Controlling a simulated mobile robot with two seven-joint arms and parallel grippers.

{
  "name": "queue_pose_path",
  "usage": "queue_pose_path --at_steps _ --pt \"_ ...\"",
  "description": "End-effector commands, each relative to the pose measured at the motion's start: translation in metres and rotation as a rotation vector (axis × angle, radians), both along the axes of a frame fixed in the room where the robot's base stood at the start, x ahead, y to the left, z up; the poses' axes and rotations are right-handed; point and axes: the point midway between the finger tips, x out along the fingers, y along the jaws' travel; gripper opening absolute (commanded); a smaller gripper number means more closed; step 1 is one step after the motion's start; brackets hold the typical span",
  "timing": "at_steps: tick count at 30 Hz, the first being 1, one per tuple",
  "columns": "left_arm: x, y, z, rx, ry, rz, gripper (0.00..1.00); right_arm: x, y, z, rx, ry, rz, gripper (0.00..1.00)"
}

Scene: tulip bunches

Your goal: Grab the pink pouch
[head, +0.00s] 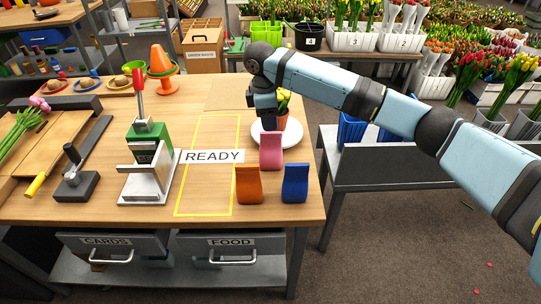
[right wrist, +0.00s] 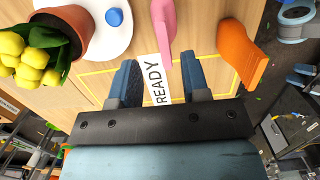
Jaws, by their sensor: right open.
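The pink pouch (head: 271,151) stands upright on the wooden table, behind an orange pouch (head: 248,184) and a blue pouch (head: 295,183). My right gripper (head: 266,122) is above and behind the pink pouch, fingers pointing down. In the right wrist view the right gripper (right wrist: 160,62) is open and empty. There the pink pouch (right wrist: 164,32) lies beyond the fingertips, nearer the right finger, and appears apart from them. The orange pouch (right wrist: 241,56) is further right. My left gripper is not in view.
A white plate (head: 292,139) and a terracotta pot of yellow tulips (head: 282,120) are close to my right gripper. A READY label (head: 213,156) lies in a yellow-outlined area left of the pouches. A green press (head: 150,160) stands further left.

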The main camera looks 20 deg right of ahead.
Motion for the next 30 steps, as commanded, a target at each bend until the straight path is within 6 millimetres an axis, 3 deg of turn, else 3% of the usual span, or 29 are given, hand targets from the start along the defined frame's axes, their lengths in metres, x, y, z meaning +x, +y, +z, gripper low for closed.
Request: queue_pose_path --at_steps 5,12,20,26,30 --pt "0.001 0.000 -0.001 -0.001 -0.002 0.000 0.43 -0.002 0.000 -0.012 -0.001 0.001 -0.001 0.43" --pt "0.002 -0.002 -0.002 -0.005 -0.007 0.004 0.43 -0.006 -0.002 -0.048 -0.002 0.001 -0.002 0.43" --pt "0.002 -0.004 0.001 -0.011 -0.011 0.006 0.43 -0.006 -0.003 -0.053 0.000 -0.001 -0.002 0.43" --pt "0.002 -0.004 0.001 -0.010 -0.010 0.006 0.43 -0.006 -0.003 -0.053 0.000 -0.001 -0.001 0.01" --pt "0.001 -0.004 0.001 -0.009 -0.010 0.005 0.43 -0.006 -0.002 -0.053 0.000 -0.001 -0.001 0.00"
